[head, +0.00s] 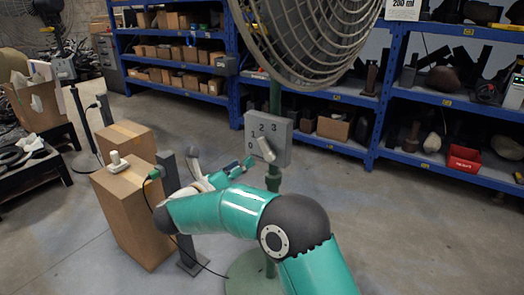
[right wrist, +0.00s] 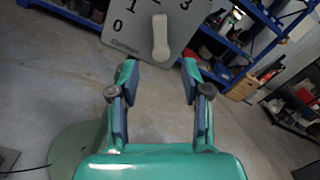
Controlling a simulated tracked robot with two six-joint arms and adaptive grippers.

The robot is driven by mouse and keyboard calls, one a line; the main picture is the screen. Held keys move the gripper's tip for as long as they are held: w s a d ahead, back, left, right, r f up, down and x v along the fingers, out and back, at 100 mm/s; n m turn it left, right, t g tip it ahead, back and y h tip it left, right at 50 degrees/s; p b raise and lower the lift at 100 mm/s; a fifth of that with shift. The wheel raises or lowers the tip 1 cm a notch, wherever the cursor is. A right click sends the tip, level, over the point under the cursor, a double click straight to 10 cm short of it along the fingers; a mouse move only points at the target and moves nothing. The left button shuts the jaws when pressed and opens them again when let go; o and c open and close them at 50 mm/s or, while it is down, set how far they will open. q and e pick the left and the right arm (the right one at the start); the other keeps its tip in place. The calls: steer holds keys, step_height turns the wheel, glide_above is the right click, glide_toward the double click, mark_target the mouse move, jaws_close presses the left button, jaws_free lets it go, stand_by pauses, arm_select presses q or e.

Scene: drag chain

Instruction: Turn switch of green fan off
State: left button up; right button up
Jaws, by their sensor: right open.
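The green fan has a wire cage (head: 305,40), a green pole (head: 274,97) and a round green base (head: 245,272). Its grey switch box (head: 283,130) is marked 0, 1, 2 and 3. A pale knob (head: 266,149) is on its front; its upper end points up, seemingly toward 2. In the right wrist view the box (right wrist: 133,28) and knob (right wrist: 160,38) are at the top. My right gripper (head: 240,168) is just below and left of the box. Its fingers (right wrist: 158,80) are open and empty, below the knob and apart from it. My left gripper is not in view.
Cardboard boxes (head: 140,215) stand at the left, with a green plug (head: 154,173) and black cable beside my arm. Another stand (head: 85,120) is further left. Blue shelves (head: 345,97) with clutter stand behind the fan. The floor at right is clear.

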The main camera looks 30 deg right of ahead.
mark_target(263, 148)
steer(key=x, duration=1.1)
